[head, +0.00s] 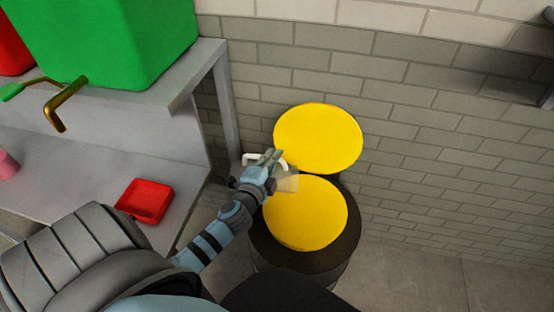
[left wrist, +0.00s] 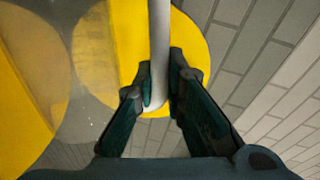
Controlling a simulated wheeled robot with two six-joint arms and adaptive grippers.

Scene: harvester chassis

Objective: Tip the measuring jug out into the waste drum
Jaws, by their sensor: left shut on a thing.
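The waste drum (head: 340,246) is black and stands on the floor by the brick wall. A yellow round face (head: 308,215) fills its top, and a second yellow disc (head: 318,138) stands up behind it. My left gripper (head: 270,160) is beside the drum's upper left edge, shut on the white handle (head: 248,158) of the measuring jug. The clear jug body (head: 287,183) shows faintly over the edge of the yellow face. In the left wrist view the handle (left wrist: 159,40) runs between the fingers, with the see-through jug (left wrist: 95,75) at left. Its contents cannot be made out.
A grey bench (head: 85,178) with a raised shelf stands at left. On it are a red tray (head: 145,201), a green container (head: 115,40) with a brass tap (head: 64,105), and a pink item (head: 7,165). Floor right of the drum is clear.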

